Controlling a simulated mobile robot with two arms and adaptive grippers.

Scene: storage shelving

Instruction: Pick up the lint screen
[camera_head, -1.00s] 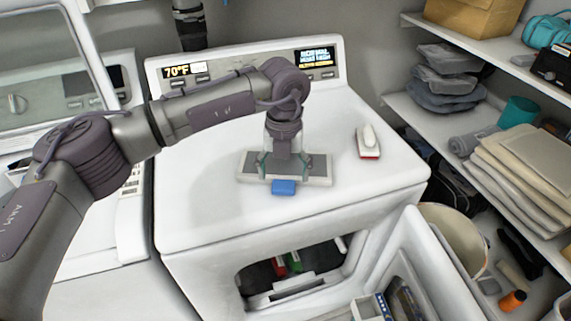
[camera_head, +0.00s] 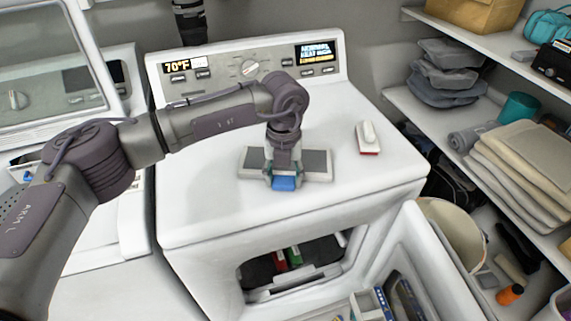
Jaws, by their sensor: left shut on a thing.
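The lint screen (camera_head: 316,163) is a flat white frame with grey mesh panels and a blue tab (camera_head: 284,183) at its front edge. It lies on top of the white dryer (camera_head: 215,208), near the middle. My left gripper (camera_head: 283,180) points down over the front middle of the screen and is shut on it at the blue tab. The gripper hides the middle of the screen. I cannot tell any gap between the screen and the dryer top. My right gripper is not in view.
A white brush with a red base (camera_head: 368,139) stands right of the screen. The dryer door (camera_head: 415,265) hangs open below. Shelves with folded towels (camera_head: 525,160) are at right. A washer with a raised lid (camera_head: 50,75) is at left. The dryer top is otherwise clear.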

